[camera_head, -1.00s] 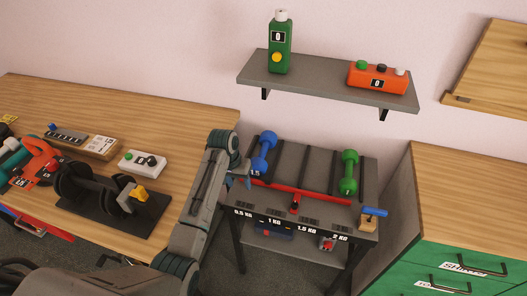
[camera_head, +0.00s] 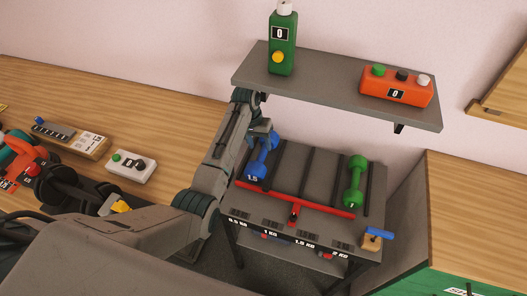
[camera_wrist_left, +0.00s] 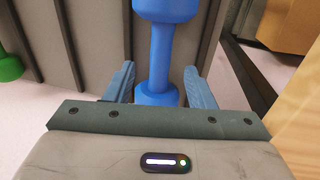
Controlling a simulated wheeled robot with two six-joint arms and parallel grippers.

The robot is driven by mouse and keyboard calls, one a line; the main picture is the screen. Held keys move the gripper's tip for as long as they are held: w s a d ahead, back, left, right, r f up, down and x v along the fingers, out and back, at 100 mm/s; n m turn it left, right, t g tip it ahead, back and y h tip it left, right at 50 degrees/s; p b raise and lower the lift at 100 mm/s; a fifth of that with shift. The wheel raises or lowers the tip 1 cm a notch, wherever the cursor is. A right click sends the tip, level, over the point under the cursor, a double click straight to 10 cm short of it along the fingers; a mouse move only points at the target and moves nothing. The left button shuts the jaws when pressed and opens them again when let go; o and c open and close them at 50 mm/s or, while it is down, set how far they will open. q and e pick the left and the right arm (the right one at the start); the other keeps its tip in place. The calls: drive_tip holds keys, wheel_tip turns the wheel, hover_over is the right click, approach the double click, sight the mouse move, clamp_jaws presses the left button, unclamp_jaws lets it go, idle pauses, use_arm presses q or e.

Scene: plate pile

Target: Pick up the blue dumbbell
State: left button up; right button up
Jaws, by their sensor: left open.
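The blue dumbbell (camera_head: 262,158), marked 1.5, lies on the left part of the grey slotted rack (camera_head: 287,207). My left gripper (camera_head: 263,132) is over its far end in the head view. In the left wrist view, the blue dumbbell (camera_wrist_left: 158,55) runs lengthwise between the two open fingers of my left gripper (camera_wrist_left: 158,88). My right gripper is not in view.
A green dumbbell (camera_head: 355,182) lies on the rack's right side. A red bar (camera_head: 300,200) crosses the rack's front. A grey shelf (camera_head: 335,92) with a green bottle (camera_head: 283,42) and an orange box (camera_head: 396,88) hangs above, close to my left arm. A wooden counter (camera_head: 480,200) stands right.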

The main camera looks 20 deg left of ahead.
sight(262, 152)
use_arm(q)
drive_tip(key=f, duration=0.1)
drive_tip(key=f+p, duration=0.1)
drive_tip(key=f, duration=0.1)
drive_tip(key=shift+d+f, duration=0.2)
drive_tip(key=shift+d, duration=0.15)
drive_tip(key=shift+d+f, duration=0.1)
drive_tip(key=shift+f, duration=0.6)
drive_tip(key=c, duration=0.9)
clamp_jaws()
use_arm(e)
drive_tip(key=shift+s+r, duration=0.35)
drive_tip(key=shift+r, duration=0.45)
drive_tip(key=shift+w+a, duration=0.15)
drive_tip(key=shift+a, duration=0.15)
use_arm(q)
drive_tip(key=shift+w+r, duration=0.15)
drive_tip(key=shift+r, duration=0.1)
drive_tip(key=shift+f, duration=0.1)
